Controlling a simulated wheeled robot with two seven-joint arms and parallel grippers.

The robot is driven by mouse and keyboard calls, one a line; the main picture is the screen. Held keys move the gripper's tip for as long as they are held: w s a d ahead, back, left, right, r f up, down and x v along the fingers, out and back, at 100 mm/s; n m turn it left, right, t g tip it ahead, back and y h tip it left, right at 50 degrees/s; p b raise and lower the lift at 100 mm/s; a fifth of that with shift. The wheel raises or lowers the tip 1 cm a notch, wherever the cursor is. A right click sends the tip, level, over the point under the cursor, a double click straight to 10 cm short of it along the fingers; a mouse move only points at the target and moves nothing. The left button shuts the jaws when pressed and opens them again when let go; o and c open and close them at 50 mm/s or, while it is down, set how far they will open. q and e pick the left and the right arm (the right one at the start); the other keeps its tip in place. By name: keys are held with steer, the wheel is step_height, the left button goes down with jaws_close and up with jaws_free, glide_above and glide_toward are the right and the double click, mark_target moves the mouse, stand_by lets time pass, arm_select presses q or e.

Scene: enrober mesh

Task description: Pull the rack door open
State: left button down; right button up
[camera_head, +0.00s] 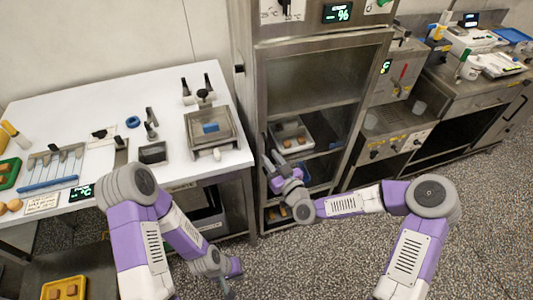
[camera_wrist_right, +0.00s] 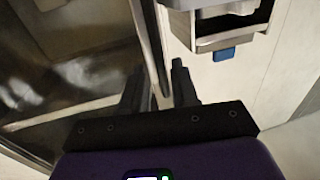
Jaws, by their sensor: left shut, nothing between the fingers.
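The rack door (camera_head: 318,42) is a tall metal-framed glass panel on the steel rack in the middle of the head view. It looks shut, with trays showing behind it. My right gripper (camera_head: 272,166) is at the door's left edge, partly hidden by its own wrist. In the right wrist view, the two dark fingers (camera_wrist_right: 160,88) stand apart on either side of a narrow dark upright bar (camera_wrist_right: 157,60) along the door's edge. I cannot tell whether they press on it. My left gripper (camera_head: 229,290) is shut and empty, low in front of the white table.
The white table (camera_head: 95,100) with tools and a steel box (camera_head: 213,130) stands left of the rack. A steel counter (camera_head: 455,92) with machines stands to the right. Speckled floor (camera_head: 330,250) is clear in front of the rack, apart from my arms.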

mark_target(267, 154)
steer(key=shift+x, duration=1.7)
jaws_close()
